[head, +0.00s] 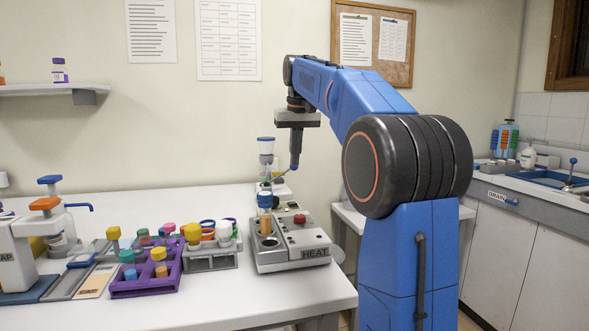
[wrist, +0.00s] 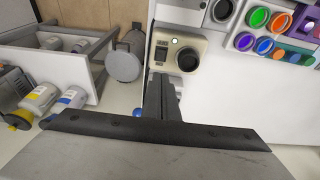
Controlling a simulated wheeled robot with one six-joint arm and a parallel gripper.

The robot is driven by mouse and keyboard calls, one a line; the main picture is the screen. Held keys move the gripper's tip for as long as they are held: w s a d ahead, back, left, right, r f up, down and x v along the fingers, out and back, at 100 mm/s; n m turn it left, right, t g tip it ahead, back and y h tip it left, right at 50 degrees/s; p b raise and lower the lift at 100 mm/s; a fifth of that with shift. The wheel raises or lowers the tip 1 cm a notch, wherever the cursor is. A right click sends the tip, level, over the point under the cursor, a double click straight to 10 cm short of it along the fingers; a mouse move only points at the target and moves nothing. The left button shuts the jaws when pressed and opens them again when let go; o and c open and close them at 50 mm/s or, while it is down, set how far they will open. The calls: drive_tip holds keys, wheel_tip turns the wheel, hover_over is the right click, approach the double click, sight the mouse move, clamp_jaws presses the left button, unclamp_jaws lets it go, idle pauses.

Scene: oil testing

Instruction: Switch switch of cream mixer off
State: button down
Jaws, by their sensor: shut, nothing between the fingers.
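A cream-coloured device (wrist: 160,33), which looks like the cream mixer, is at top centre in the wrist view. A dark round part (wrist: 188,60) and a small pale round spot are on its top. In the head view the device is largely hidden behind the HEAT unit (head: 315,262). My gripper (wrist: 164,82) is shut and empty, pointing down, its fingertips close to the device's near edge in the wrist view. Contact cannot be told. My gripper (head: 295,160) is also above the bench in the head view.
A blue ball (wrist: 139,112) sits beside my gripper. Left of the HEAT unit are a purple rack (head: 150,287) and a grey rack (head: 211,262) with coloured caps. The white bench top (head: 120,205) is clear at the back. A sink (head: 548,177) is at right.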

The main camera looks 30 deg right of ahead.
hover_over(293, 203)
drive_tip(key=f, duration=0.7)
drive_tip(key=s+f, duration=0.1)
drive_tip(key=f, duration=0.2)
drive_tip(key=shift+a+f, duration=0.1)
drive_tip(key=shift+f, duration=0.25)
drive_tip(key=shift+x, duration=0.8)
drive_tip(key=shift+s+a, duration=0.1)
drive_tip(key=shift+s, duration=0.1)
drive_tip(key=shift+s+f, duration=0.25)
drive_tip(key=shift+f, duration=0.25)
drive_tip(key=shift+r, duration=0.1)
drive_tip(key=shift+w, duration=0.25)
drive_tip(key=shift+w+r, duration=0.2)
drive_tip(key=shift+w, duration=0.35)
